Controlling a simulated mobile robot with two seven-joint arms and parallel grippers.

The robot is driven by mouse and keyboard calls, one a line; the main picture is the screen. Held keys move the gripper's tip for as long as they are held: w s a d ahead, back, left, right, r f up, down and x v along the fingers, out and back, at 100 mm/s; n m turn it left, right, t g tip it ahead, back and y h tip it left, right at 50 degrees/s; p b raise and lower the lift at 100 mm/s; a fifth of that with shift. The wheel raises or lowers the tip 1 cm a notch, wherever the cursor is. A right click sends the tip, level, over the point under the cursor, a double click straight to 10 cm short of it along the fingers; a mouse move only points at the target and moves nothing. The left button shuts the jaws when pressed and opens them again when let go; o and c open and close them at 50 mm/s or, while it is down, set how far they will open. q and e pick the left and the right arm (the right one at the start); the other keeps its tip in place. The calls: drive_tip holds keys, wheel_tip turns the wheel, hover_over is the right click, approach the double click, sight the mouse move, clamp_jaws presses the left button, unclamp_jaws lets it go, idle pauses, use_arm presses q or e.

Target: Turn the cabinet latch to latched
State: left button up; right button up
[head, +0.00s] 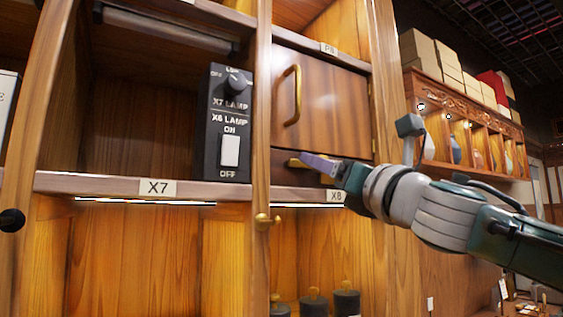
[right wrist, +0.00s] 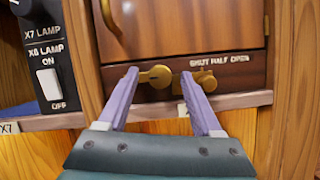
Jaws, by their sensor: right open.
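The cabinet (head: 325,100) has a closed-looking brown wooden door with a curved brass handle (head: 287,95). On the dark strip below the door, a brass turn piece, seemingly the latch (right wrist: 156,76), has a round knob and a short arm lying level toward the left. My right gripper (head: 318,163) is at this strip; its open purple fingers (right wrist: 160,74) stand on either side of the knob. I cannot tell whether they touch it. In the head view the fingers hide most of the latch. My left gripper is out of view.
A second brass fitting (right wrist: 205,80) sits just right of the latch, under a label reading SHUT HALF OPEN. A black lamp switch box (head: 226,125) stands on the shelf left of the door. The X7 shelf edge (head: 100,185) runs below. Dark round jars (head: 314,300) stand lower down.

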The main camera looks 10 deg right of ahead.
drive_tip(key=shift+w, duration=0.1)
clamp_jaws()
idle(0.6)
